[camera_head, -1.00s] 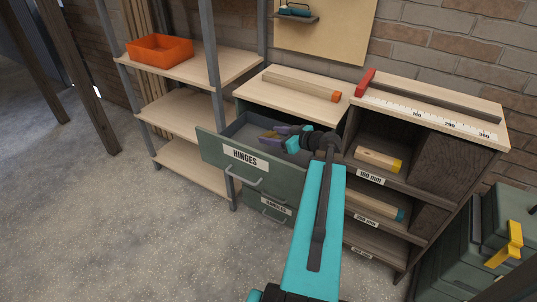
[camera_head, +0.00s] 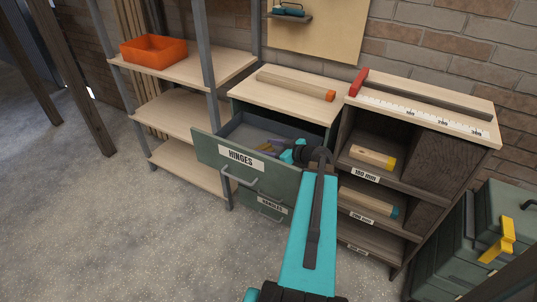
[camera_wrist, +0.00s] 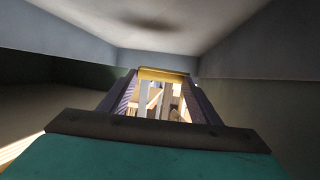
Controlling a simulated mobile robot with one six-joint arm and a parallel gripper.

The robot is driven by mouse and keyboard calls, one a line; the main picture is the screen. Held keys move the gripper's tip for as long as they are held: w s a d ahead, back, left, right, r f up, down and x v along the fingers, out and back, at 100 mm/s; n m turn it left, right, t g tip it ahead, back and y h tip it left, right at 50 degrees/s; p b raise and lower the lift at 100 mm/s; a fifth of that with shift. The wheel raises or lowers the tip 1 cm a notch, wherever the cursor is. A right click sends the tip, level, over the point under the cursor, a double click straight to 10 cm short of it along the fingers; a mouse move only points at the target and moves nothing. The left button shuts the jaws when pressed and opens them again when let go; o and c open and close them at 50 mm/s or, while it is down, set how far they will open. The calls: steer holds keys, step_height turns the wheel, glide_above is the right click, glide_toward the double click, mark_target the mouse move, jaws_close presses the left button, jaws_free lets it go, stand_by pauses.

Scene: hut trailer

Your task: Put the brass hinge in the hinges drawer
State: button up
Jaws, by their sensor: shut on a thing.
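The hinges drawer (camera_head: 238,172) is pulled open from the green cabinet, and its front carries a HINGES label. My gripper (camera_head: 269,148) is inside the drawer's opening, towards its right side. In the wrist view my gripper (camera_wrist: 160,84) is shut on the brass hinge (camera_wrist: 163,75), which spans between the two fingertips as a yellow-gold piece. The hinge is a tiny yellowish spot in the head view (camera_head: 264,147). Grey drawer walls surround the fingers in the wrist view. I cannot tell whether the hinge touches the drawer floor.
A closed HANDLES drawer (camera_head: 265,205) is below. A wooden piece with an orange end (camera_head: 295,86) lies on the cabinet top. To the right stands a shelf unit (camera_head: 425,155) with labelled compartments. An orange bin (camera_head: 153,52) is on the left rack. The floor in front is clear.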

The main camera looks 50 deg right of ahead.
steer(key=shift+f+p, duration=0.35)
steer(key=shift+f, duration=1.55)
steer(key=shift+f+b, duration=0.6)
steer(key=shift+b, duration=0.7)
steer(key=o, duration=1.2)
steer(key=shift+c, duration=0.2)
steer(key=shift+r+p, duration=0.35)
steer(key=shift+p, duration=0.25)
steer(key=shift+r+p, duration=0.4)
steer(key=shift+p, duration=0.4)
